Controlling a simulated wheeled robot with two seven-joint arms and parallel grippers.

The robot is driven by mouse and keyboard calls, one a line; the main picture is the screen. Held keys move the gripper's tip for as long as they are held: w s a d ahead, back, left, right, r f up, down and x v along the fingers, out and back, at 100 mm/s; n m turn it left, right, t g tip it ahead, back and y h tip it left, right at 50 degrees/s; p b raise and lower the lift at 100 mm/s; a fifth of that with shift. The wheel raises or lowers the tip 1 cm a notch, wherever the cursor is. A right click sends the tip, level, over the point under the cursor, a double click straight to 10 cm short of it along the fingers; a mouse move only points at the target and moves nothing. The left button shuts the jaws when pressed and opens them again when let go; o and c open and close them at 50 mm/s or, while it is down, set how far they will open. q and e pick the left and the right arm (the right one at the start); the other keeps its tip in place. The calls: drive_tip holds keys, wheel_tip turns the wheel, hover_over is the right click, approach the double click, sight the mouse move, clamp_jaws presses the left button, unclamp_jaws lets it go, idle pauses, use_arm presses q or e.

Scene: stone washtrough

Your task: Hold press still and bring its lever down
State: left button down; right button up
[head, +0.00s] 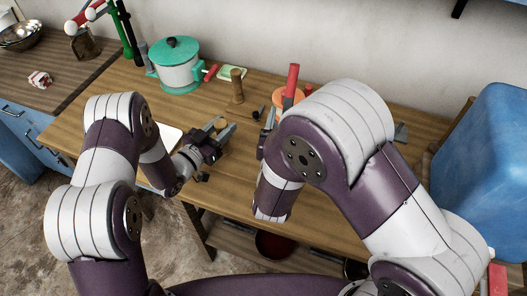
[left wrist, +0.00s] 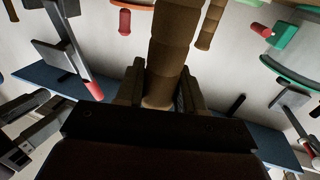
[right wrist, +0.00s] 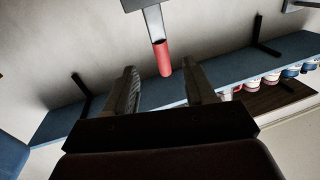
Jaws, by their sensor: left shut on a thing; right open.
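The press lever's red grip (head: 292,78) stands upright near the back of the table. The press body is mostly hidden behind my right arm. The right wrist view shows the red grip (right wrist: 162,58) on a grey bar, its tip lined up between the fingertips of my open right gripper (right wrist: 159,68). I see no contact. In the head view that gripper is largely hidden by its own arm. My left gripper (head: 219,132) is shut on a brown turned post (left wrist: 170,60), which fills the gap between its fingers. I cannot tell whether this post belongs to the press.
A second brown wooden piece (head: 237,86) stands behind my left gripper. A teal-lidded pot (head: 180,70) stands further left. An orange round thing (head: 283,97) lies by the red grip. A large blue box (head: 485,150) stands at the right. Bare tabletop (head: 232,185) shows in front.

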sight(287, 89)
drive_tip(key=x, duration=1.1)
drive_tip(key=shift+w, duration=0.2)
